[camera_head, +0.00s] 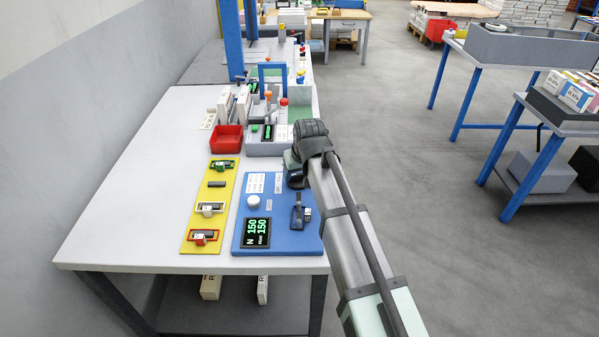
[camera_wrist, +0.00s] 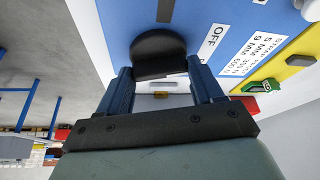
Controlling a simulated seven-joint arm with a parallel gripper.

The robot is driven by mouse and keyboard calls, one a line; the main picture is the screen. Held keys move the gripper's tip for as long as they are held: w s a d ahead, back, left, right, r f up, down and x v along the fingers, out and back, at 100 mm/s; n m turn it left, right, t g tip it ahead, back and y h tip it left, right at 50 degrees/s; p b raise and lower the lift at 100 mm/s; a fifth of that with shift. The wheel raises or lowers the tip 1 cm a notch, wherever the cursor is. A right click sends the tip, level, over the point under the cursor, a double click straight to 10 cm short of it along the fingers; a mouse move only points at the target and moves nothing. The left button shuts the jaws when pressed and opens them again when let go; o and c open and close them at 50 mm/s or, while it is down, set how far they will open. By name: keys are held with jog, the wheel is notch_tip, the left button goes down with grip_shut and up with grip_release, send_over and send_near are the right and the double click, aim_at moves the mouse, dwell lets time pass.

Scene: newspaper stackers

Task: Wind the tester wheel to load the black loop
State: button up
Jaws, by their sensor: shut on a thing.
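The blue tester board (camera_head: 285,240) lies on the near part of the white table. Its dark display (camera_head: 257,232) shows N with 150 above 150. My gripper (camera_head: 294,166) is over the board's far right corner. In the wrist view its two blue fingers (camera_wrist: 164,88) are on either side of the round black tester wheel (camera_wrist: 158,45), shut on it. A small dark loop-like piece (camera_head: 299,212) with a grey block beside it sits on the board's right side; I take it for the black loop. A white knob (camera_head: 254,202) is left of it.
A yellow board (camera_head: 193,238) with several small colored devices lies left of the tester. A red bin (camera_head: 226,139) and a grey station (camera_head: 268,147) stand behind. A blue post (camera_head: 232,40) rises farther back. The table's left side is clear.

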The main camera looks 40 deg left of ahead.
jog(key=shift+s+m+t+h, duration=0.1)
jog(key=shift+m+t+h, duration=0.45)
jog(key=shift+m, duration=1.55)
jog(key=o, duration=1.1)
jog(key=shift+c, duration=0.2)
jog(key=v, duration=1.3)
jog(key=shift+s+r, duration=0.2)
jog(key=shift+r, duration=0.15)
